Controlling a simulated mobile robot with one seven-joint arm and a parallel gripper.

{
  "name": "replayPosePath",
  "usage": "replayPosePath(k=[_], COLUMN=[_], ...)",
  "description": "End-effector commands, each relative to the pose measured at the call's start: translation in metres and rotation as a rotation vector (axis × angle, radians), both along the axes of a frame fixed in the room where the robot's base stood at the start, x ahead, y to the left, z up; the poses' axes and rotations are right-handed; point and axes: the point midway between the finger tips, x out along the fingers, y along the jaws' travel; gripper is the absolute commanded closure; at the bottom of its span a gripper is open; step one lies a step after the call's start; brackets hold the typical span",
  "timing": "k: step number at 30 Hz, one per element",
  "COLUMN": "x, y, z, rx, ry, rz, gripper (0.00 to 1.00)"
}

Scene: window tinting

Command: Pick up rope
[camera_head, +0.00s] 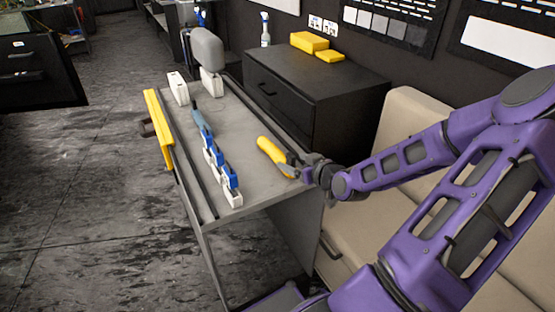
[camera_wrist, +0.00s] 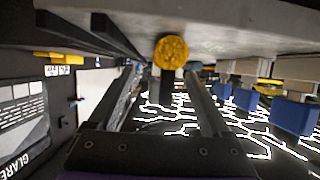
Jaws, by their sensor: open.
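A yellow, elongated thing (camera_head: 270,150), which I take to be the rope, lies on the grey work table (camera_head: 240,130) near its right edge. Its rough, round yellow end (camera_wrist: 171,52) shows in the wrist view, near the fingertips and roughly centred between them. My gripper (camera_head: 292,165) is at the near end of it, low over the table. In the wrist view my gripper (camera_wrist: 164,78) is open, with a dark finger on each side and nothing held. The head view does not show clearly whether a finger touches the yellow thing.
A row of blue and white tools (camera_head: 220,165) lies left of the yellow thing. A yellow bar (camera_head: 158,130) lines the table's left side. A black cabinet (camera_head: 310,90) stands behind, and a beige sofa (camera_head: 405,115) to the right. The table between tools and yellow thing is clear.

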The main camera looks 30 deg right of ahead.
Motion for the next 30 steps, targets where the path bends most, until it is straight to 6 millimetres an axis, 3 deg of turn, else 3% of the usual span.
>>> replayPosePath(k=[5, 15, 23, 30], x=[0.011, 0.052, 0.055, 0.055], y=[0.001, 0.007, 0.006, 0.006], z=[-0.005, -0.020, -0.021, -0.021], rx=[0.002, 0.002, 0.001, 0.002], ry=[0.000, -0.001, 0.000, 0.000], rz=[0.000, 0.000, -0.002, -0.001], gripper=[0.18, 0.18, 0.18, 0.57])
